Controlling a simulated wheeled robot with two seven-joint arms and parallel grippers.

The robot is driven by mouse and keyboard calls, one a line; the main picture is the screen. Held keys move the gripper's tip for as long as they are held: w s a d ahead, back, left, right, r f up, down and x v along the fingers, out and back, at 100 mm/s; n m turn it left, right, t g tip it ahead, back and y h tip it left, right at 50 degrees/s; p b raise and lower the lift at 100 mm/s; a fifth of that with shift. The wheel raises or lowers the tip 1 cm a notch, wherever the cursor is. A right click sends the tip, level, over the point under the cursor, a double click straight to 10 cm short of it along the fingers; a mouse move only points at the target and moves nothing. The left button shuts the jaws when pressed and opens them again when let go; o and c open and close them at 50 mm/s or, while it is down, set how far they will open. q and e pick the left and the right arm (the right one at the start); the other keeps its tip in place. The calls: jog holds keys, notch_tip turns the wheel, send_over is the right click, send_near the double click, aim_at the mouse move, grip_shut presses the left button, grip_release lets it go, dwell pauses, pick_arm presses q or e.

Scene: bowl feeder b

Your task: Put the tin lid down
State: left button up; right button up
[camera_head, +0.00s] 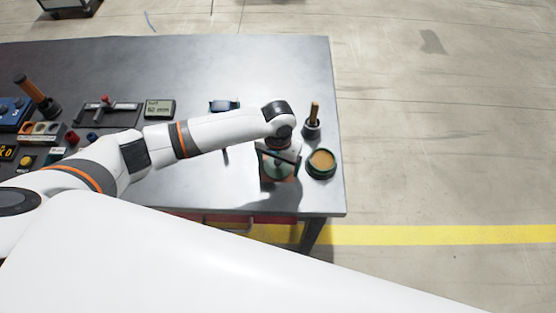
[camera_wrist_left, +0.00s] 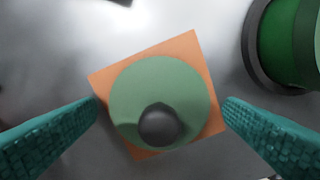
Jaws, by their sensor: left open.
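The tin lid (camera_wrist_left: 150,85) is a pale green disc with a dark round knob. In the left wrist view it lies on an orange square mat (camera_wrist_left: 184,50), with the mat's corners showing around it. My left gripper (camera_wrist_left: 161,108) is open, its teal fingers on either side of the lid and knob with gaps visible. In the head view my left gripper (camera_head: 279,168) is at the table's right end and hides much of the lid. The open green tin (camera_head: 321,176) with tan contents stands just right of it; part of the tin (camera_wrist_left: 290,45) shows in the wrist view.
A wooden-handled tool in a dark holder (camera_head: 312,129) stands behind the tin. A small blue item (camera_head: 224,105), a grey meter (camera_head: 160,109) and several devices lie to the left on the metal table (camera_head: 250,60). The table's right edge is close beyond the tin.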

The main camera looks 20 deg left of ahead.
pick_arm(q)
notch_tip(320, 180, up, 12)
jog(key=b, duration=0.1)
dwell(0.4)
jog(key=shift+r, duration=0.1)
